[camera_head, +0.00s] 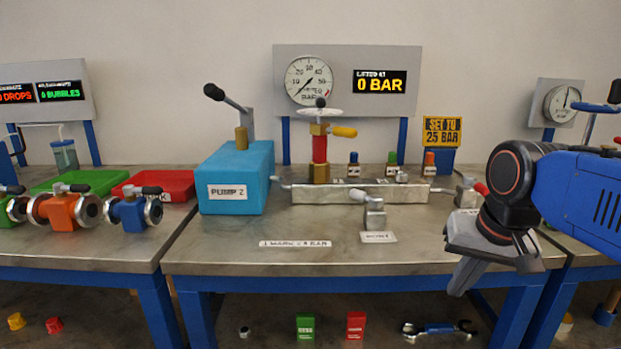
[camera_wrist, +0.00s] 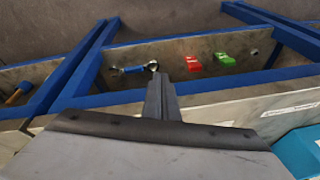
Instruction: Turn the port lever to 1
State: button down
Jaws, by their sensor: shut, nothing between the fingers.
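A red-tipped lever (camera_head: 481,189) shows at the manifold's right end, partly behind my arm. My gripper (camera_head: 460,284) is shut and empty, pointing down near the table's front right edge, apart from every lever. Its closed fingers also show in the wrist view (camera_wrist: 161,96).
A blue pump box (camera_head: 235,178) with a raised handle stands at the left of the table. A steel manifold (camera_head: 345,194) lies along its middle. Small bottles (camera_head: 391,163) stand behind. The front tabletop is mostly clear. A wrench (camera_head: 438,328) and boxes lie below.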

jog(key=s+d+f+n+t, duration=0.1)
jog(key=s+f+n, duration=0.2)
jog(key=s+f, duration=0.5)
notch_tip(320, 180, down, 3)
jog(key=shift+d+r+h, duration=0.2)
jog(key=shift+d+h, duration=0.1)
jog(key=shift+d, duration=0.05)
